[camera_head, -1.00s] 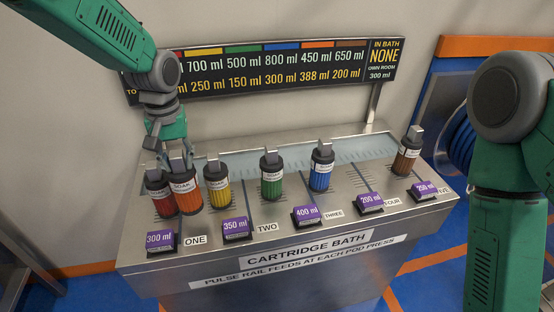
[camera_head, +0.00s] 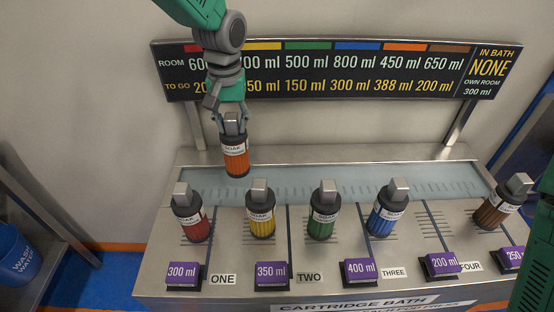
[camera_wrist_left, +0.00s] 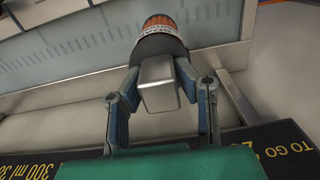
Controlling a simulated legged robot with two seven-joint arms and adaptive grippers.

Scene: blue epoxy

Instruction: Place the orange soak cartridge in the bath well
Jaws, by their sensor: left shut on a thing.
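The orange soak cartridge (camera_head: 236,160) hangs upright from my left gripper (camera_head: 232,118), which is shut on its grey top block. In the head view it is over the left end of the long pale bath well (camera_head: 330,183); its lower end overlaps the well in the picture, and I cannot tell whether it touches. In the left wrist view the fingers (camera_wrist_left: 163,95) are on both sides of the grey block, with the orange cartridge (camera_wrist_left: 160,22) beyond. My right gripper is not in view; only a piece of green arm shows at the right edge.
Red (camera_head: 190,215), yellow (camera_head: 261,213), green (camera_head: 323,213), blue (camera_head: 388,212) and brown (camera_head: 500,206) cartridges stand in a row before the well. Purple volume tags (camera_head: 272,273) line the front. A display board (camera_head: 335,71) stands behind, reading IN BATH NONE.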

